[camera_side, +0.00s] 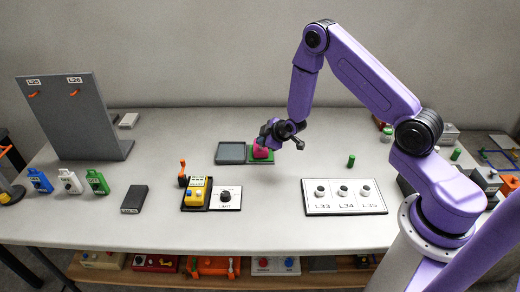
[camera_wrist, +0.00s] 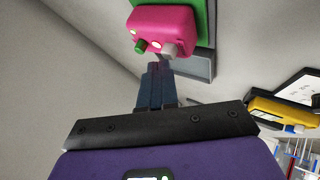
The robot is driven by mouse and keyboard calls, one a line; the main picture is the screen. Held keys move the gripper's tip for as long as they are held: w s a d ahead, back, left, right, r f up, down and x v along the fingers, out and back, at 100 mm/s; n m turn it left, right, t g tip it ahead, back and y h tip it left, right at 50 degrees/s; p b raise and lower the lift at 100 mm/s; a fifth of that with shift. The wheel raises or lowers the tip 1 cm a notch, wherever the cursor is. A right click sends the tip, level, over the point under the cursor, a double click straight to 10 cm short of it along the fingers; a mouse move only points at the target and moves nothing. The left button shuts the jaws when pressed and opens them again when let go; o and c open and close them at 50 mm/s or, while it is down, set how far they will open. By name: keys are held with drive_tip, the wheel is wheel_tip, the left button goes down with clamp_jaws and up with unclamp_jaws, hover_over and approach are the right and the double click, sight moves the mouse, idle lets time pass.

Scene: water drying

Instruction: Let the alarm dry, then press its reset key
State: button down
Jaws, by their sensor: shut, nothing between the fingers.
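A pink box-shaped device (camera_side: 262,151), which I take to be the alarm, sits on a green pad (camera_side: 268,160) near the middle of the table. In the wrist view the pink device (camera_wrist: 160,22) shows a green key (camera_wrist: 140,46), a small white spot and a pale grey knob (camera_wrist: 169,50) on the side facing me. I cannot tell whether its surface is wet. My gripper (camera_side: 267,138) is shut and empty, close beside the device. In the wrist view its fingertips (camera_wrist: 154,68) point at the device, just short of the keys; contact cannot be made out.
A grey pad (camera_side: 231,153) lies left of the green one. In front are a yellow device (camera_side: 196,193) with an orange lever and a white dial plate (camera_side: 228,197). A white panel with three knobs (camera_side: 344,208) lies at right. A grey upright board (camera_side: 72,120) stands at left.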

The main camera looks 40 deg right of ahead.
sight(262, 150)
drive_tip(key=shift+r, duration=0.1)
idle(0.3)
drive_tip(key=shift+r, duration=0.6)
drive_tip(key=shift+r, duration=3)
